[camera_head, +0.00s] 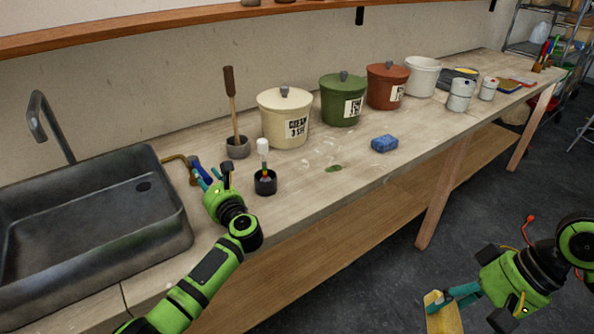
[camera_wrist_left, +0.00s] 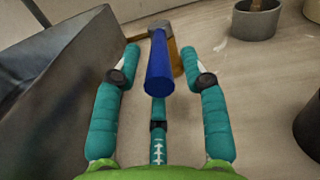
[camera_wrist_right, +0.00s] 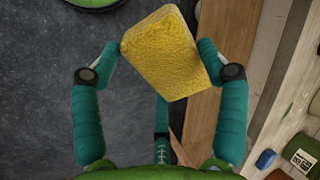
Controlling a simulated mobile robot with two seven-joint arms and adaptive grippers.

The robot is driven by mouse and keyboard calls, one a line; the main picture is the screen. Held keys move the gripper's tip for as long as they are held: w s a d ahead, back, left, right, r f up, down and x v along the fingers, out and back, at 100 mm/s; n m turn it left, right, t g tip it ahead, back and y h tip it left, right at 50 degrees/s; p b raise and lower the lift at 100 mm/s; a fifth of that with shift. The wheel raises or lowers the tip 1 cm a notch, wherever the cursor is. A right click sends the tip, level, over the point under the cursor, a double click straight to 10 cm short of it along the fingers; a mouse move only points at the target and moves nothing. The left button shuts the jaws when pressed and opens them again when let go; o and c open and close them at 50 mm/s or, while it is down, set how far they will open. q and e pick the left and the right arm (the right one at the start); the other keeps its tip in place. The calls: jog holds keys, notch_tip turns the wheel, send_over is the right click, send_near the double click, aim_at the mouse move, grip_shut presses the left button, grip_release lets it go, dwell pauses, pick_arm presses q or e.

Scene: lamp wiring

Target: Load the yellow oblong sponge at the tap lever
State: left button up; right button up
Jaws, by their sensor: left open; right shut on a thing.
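The yellow oblong sponge (camera_head: 441,314) is in my right gripper (camera_head: 452,294), held out over the floor in front of the bench. In the right wrist view the sponge (camera_wrist_right: 160,52) sits tilted between the two teal fingertips. The tap lever, with a blue grip (camera_wrist_left: 159,68) on a brass stem, stands beside the sink's right edge. My left gripper (camera_head: 208,174) is open, its fingers on either side of the blue grip with gaps to both. In the head view the lever (camera_head: 195,163) is partly hidden by that gripper.
The dark sink (camera_head: 172,215) lies just left of the lever. A dark cup with a brush (camera_head: 265,183), a grey mortar (camera_head: 237,148) and a blue sponge (camera_head: 384,144) stand to the right. Lidded pots line the wall. The bench's front edge lies between my arms.

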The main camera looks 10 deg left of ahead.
pick_arm(q)
grip_shut()
jog(key=w+n+g+y+b, duration=0.1)
jog(key=b, duration=0.5)
jog(key=w+d+n+g+y+b, duration=0.1)
jog(key=b, duration=0.5)
jog(key=shift+d+g, duration=0.15)
jog(key=shift+g, duration=0.25)
jog(key=shift+w+d+n+g, duration=0.1)
jog(key=shift+w+n+g, duration=0.05)
jog(key=shift+n+g, duration=0.15)
jog(key=shift+r, duration=0.1)
pick_arm(e)
notch_tip(320, 180, down, 12)
jog(key=w, duration=0.1)
jog(key=shift+d, duration=0.35)
pick_arm(q)
grip_release()
